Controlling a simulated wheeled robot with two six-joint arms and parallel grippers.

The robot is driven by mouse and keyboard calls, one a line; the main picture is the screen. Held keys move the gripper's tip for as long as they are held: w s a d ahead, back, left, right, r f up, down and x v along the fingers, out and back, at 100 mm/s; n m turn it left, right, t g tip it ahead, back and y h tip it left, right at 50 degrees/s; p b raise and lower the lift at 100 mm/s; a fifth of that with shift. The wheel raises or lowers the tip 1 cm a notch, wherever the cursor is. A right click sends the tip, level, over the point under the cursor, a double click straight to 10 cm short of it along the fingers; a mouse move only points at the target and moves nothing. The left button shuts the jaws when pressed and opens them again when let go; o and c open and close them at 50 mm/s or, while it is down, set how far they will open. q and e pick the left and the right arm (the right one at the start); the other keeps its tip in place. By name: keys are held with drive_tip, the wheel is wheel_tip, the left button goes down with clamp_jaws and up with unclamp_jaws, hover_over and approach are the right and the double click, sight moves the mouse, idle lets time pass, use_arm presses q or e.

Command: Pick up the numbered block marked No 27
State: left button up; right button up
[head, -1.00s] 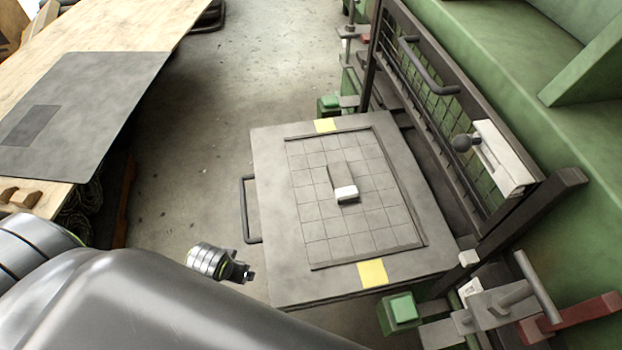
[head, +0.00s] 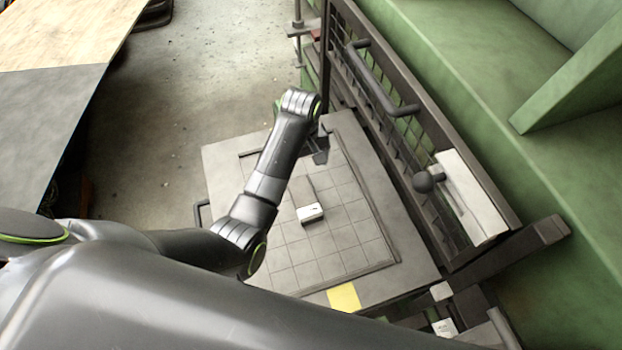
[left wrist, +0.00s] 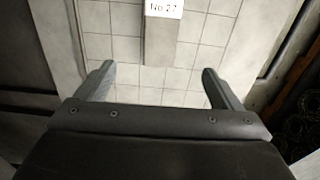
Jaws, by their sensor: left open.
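The block marked No 27 lies on the gridded plate (head: 340,266). It is a grey bar with a white end (head: 311,213) in the head view. In the left wrist view its white label (left wrist: 164,8) reads "No 27" at the top edge, with the grey body (left wrist: 161,42) below it. My left gripper (head: 321,158) is over the far part of the plate, beyond the block. In the left wrist view its two fingers (left wrist: 156,84) are spread wide with nothing between them, and the block's near end lies ahead of the gap. My right gripper is not in view.
A dark guard frame with mesh (head: 400,150) and a handle stands along the plate's right side, before the green machine body (head: 440,70). A yellow patch (head: 344,297) marks the near edge. A table with a grey mat (head: 45,130) is at left; floor lies between.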

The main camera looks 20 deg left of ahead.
use_arm(q)
hover_over(304, 197)
drive_tip(key=f+b, duration=0.1)
drive_tip(key=f, duration=0.7)
drive_tip(key=shift+d, duration=0.2)
wheel_tip(304, 197, down, 3)
drive_tip(key=shift+w+f, duration=0.15)
drive_tip(key=shift+f, duration=0.3)
drive_tip(key=shift+a+f+b, duration=0.2)
drive_tip(key=shift+f+b, duration=0.4)
drive_tip(key=shift+f, duration=1.75)
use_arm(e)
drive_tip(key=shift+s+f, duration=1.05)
use_arm(q)
drive_tip(key=c, duration=1.3)
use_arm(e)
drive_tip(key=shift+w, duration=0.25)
